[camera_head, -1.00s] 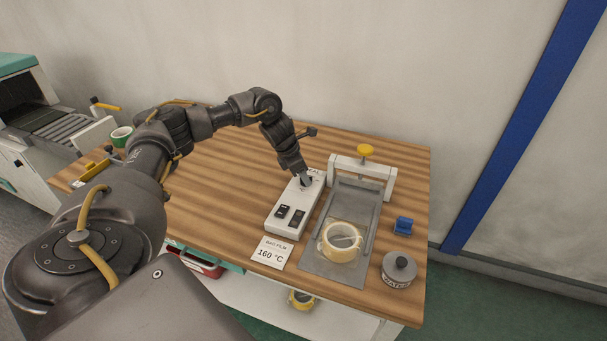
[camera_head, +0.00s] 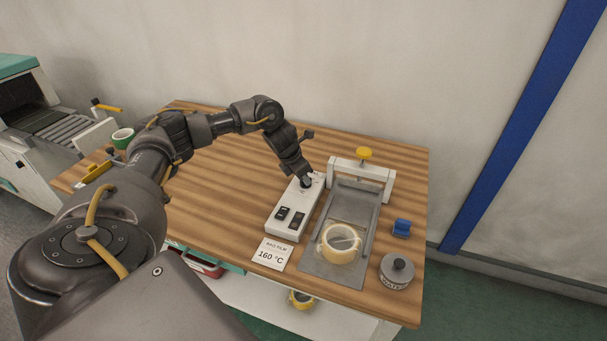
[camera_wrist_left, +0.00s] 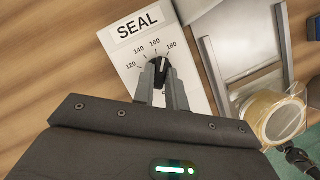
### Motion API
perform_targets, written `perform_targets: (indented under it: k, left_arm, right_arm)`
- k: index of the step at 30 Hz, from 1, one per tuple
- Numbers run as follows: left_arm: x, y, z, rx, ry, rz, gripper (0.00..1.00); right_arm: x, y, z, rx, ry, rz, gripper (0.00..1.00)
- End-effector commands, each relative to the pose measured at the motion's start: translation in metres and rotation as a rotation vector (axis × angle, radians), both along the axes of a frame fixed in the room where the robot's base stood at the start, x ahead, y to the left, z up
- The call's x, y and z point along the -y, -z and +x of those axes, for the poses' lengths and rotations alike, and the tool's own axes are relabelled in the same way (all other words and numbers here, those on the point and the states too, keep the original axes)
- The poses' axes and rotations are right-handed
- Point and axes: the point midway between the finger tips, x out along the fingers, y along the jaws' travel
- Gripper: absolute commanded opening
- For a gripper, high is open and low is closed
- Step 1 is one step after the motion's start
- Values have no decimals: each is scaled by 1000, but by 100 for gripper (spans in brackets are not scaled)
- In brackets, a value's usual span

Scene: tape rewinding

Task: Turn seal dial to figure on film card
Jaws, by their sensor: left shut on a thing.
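The film card (camera_head: 271,254) lies flat on the table in front of the white control box and reads 160 °C. The control box (camera_head: 284,227) has two dark switches at its near end and the seal dial at its far end. In the left wrist view the black seal dial (camera_wrist_left: 161,73) sits below the SEAL label, with a scale showing 120, 140, 160 and 180. Its light pointer mark looks aimed near 160 to 180; the exact figure is hard to tell. My left gripper (camera_head: 305,183) is shut on the dial, one finger on each side (camera_wrist_left: 160,76). My right gripper is out of view.
Right of the box is a grey metal plate (camera_head: 352,205) with a white yellow-knobbed frame (camera_head: 379,176) and a tape roll (camera_head: 340,245). A blue block (camera_head: 401,228) and a round WATER container (camera_head: 397,273) stand at the right. The table's left middle is clear.

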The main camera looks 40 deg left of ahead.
Motion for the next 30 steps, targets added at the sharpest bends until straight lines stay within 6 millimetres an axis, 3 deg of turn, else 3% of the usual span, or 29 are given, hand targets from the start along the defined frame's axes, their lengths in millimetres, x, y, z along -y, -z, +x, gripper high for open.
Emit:
perform_targets:
  k: [15, 30]
  left_arm:
    - [2, -2, 0, 1, -297, 1, 0]
    - [2, -1, 1, 3, -342, 1, 0]
  right_arm:
    - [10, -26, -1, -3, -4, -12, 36]
    - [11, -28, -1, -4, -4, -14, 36]
